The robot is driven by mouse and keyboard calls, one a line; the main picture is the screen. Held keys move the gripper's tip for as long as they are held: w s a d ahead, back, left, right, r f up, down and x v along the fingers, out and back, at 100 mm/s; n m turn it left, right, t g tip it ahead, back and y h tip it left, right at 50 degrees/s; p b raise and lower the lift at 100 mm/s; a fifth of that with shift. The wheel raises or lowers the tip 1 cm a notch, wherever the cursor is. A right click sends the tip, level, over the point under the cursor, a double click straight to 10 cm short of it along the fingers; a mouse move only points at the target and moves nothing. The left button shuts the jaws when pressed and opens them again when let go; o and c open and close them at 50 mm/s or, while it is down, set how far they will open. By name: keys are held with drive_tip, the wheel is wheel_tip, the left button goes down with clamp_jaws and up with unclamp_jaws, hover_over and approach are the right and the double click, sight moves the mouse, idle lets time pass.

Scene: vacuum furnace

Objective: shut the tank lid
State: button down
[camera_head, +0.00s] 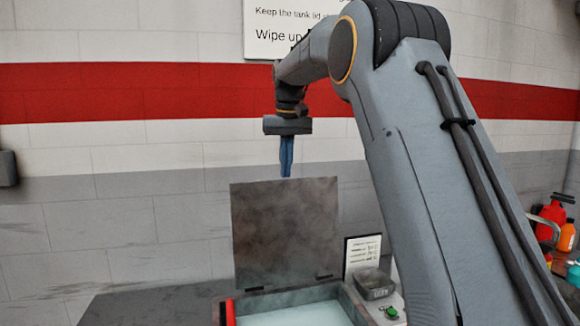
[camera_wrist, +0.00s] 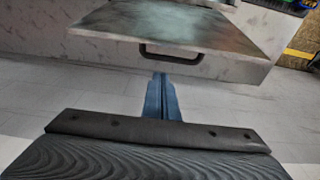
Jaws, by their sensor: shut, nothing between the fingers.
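The tank lid (camera_head: 285,232) is a brown-grey square panel. It stands open, roughly upright, at the back of the tank (camera_head: 357,303) in the head view. The tank's opening holds a pale liquid. My gripper (camera_head: 286,172) points down at the lid's top edge. Its blue fingers are shut and empty, and their tips seem to end at or behind that edge; contact cannot be told. In the wrist view the gripper (camera_wrist: 162,80) points toward a grey-brown panel, apparently the lid (camera_wrist: 180,22), with a dark handle (camera_wrist: 170,59) just past the fingertips.
A small metal tray (camera_head: 374,284), a green button (camera_head: 391,312) and a notice card (camera_head: 362,252) are at the tank's right. Red and orange bottles (camera_head: 562,225) stand at the far right. A tiled wall is behind. The space above the tank opening looks clear.

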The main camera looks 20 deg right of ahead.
drive_tip(key=s+p, duration=0.1)
drive_tip(key=s, duration=0.1)
drive_tip(key=s+p, duration=0.1)
drive_tip(key=shift+s+f, duration=0.2)
drive_tip(key=shift+s, duration=0.2)
idle(0.3)
